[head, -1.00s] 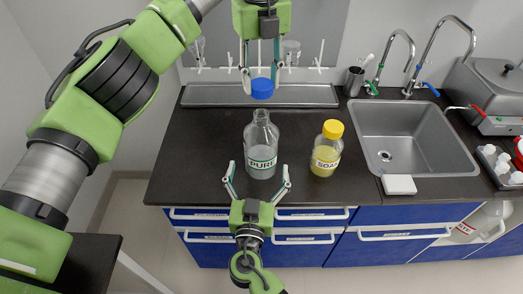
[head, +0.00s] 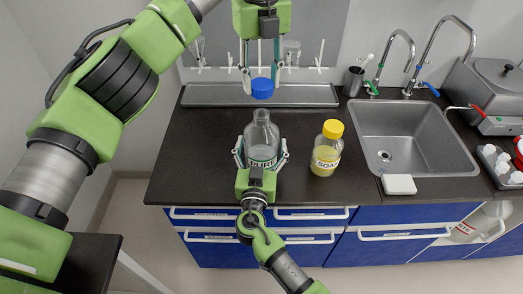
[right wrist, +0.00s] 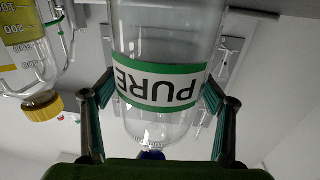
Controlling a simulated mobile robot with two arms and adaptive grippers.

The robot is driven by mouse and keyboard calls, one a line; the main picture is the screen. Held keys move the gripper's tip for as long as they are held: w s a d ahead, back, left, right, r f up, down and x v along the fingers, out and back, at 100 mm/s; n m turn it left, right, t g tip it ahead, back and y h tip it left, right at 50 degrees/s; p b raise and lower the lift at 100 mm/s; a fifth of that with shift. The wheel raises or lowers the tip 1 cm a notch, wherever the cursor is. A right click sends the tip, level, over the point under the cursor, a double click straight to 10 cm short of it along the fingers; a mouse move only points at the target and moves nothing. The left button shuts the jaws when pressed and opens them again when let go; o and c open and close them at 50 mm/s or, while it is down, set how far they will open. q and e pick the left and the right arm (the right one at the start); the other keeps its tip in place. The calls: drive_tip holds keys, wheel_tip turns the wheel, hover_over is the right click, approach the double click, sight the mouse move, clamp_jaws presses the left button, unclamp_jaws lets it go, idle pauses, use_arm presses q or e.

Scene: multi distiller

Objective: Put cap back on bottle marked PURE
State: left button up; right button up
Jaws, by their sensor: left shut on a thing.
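The clear PURE bottle (head: 262,136) stands upright on the counter with its neck uncapped. Its green-edged label shows upside down in the right wrist view (right wrist: 160,88). My left gripper (head: 262,80) comes down from above and is shut on the blue cap (head: 262,89), which it holds above and slightly behind the bottle's mouth.
A SOAP bottle (head: 326,150) with yellow liquid and a yellow cap stands close to the right. A sink (head: 440,165) with two taps lies further right. A grey tray (head: 210,95) runs along the back. The counter left of the PURE bottle is clear.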

drive_tip(key=c, duration=1.1)
use_arm(q)
hover_over(261, 112)
drive_tip(key=shift+f, duration=2.45)
drive_tip(key=shift+s+f, duration=0.1)
drive_tip(key=shift+f, duration=0.8)
drive_tip(key=shift+f, duration=0.6)
use_arm(e)
drive_tip(key=c, duration=0.6)
use_arm(q)
drive_tip(key=m, duration=1)
